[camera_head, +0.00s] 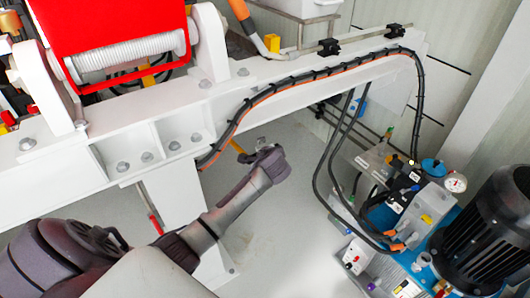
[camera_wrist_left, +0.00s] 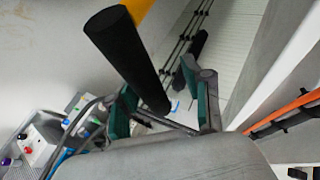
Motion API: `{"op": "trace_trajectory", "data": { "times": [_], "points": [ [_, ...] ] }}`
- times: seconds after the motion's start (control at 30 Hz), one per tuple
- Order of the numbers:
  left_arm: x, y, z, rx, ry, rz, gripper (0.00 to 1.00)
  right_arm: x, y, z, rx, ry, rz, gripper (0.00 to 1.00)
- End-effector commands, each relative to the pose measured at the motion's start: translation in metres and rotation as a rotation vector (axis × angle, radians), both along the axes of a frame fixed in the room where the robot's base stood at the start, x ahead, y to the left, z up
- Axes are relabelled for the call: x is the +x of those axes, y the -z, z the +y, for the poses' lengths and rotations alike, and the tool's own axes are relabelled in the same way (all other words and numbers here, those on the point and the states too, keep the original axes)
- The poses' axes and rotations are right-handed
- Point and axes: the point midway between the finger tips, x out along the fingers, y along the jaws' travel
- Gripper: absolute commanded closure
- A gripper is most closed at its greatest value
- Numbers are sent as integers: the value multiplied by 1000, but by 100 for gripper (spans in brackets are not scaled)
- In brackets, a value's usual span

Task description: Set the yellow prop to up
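The yellow prop (camera_head: 237,146) shows as a short slanted piece under the white beam in the head view, beside my left gripper (camera_head: 252,150). In the left wrist view a yellow bar (camera_wrist_left: 138,8) at the top edge carries a thick black grip (camera_wrist_left: 125,55), tilted down to the right. My left gripper (camera_wrist_left: 165,110) is open, its green-padded fingers apart. The black grip's lower end appears in the gap near the left finger; I cannot tell whether they touch. The prop's upper mounting is hidden. My right gripper is not in view.
A white steel beam (camera_head: 315,88) with black and orange cables runs above the gripper. A red machine (camera_head: 105,35) stands at upper left. A hydraulic unit with hoses and a black motor (camera_head: 490,235) stands at right. Grey floor (camera_head: 300,220) below the gripper is clear.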

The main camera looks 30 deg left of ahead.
Motion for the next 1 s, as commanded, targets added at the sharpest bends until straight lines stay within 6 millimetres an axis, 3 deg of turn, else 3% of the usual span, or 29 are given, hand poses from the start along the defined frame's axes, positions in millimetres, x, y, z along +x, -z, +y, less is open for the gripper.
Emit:
{"op": "trace_trajectory", "data": {
  "times": [0.53, 1.0],
  "points": [
    [-6, -1, -7, -5, 4, 4, 48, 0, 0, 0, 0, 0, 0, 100],
    [-63, -49, -57, -6, 3, -1, 48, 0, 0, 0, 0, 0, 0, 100]
  ]
}}
